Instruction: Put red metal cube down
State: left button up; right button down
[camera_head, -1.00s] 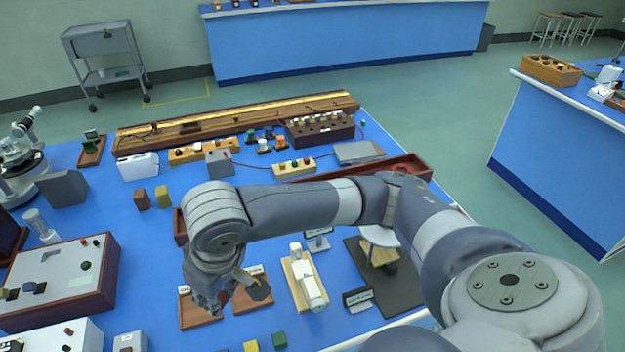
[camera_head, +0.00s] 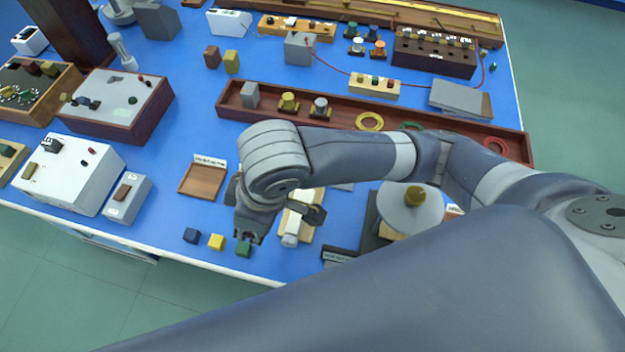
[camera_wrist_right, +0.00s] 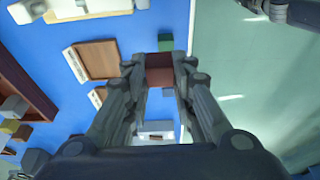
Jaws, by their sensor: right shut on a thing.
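The red metal cube (camera_wrist_right: 160,68) shows dark red in the right wrist view, between the fingertips of my right gripper (camera_wrist_right: 160,72), which is shut on it. In the head view my right gripper (camera_head: 249,236) points down near the front edge of the blue table, at the green cube (camera_head: 244,249). The held cube cannot be made out there. The green cube (camera_wrist_right: 165,42) appears just beyond the held cube in the wrist view. I cannot tell how high the held cube is above the table. My left gripper is not in view.
A yellow cube (camera_head: 216,242) and a blue cube (camera_head: 192,236) stand left of the green one. A wooden tray (camera_head: 202,180) lies behind them. A board with a white tube (camera_head: 291,232) is close right of the gripper. Bare table lies left of the blue cube.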

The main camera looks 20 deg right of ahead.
jog(key=w+d+f, duration=0.1)
jog(key=w+d, duration=0.1)
jog(key=d, duration=0.2)
jog(key=w+d+f+p, duration=0.1)
jog(key=w+d+f, duration=0.1)
jog(key=d, duration=0.2)
jog(key=w+d+f+p, duration=0.1)
jog(key=w+d, duration=0.2)
jog(key=d, duration=0.1)
jog(key=shift+f, duration=0.4)
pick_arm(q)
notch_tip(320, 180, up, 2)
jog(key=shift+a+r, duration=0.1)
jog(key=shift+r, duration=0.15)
pick_arm(e)
jog(key=shift+w, duration=0.1)
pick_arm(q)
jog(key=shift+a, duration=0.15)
pick_arm(e)
jog(key=shift+f, duration=0.25)
jog(key=shift+f, duration=0.35)
jog(key=c, duration=1.3)
grip_release()
jog(key=shift+c, duration=0.2)
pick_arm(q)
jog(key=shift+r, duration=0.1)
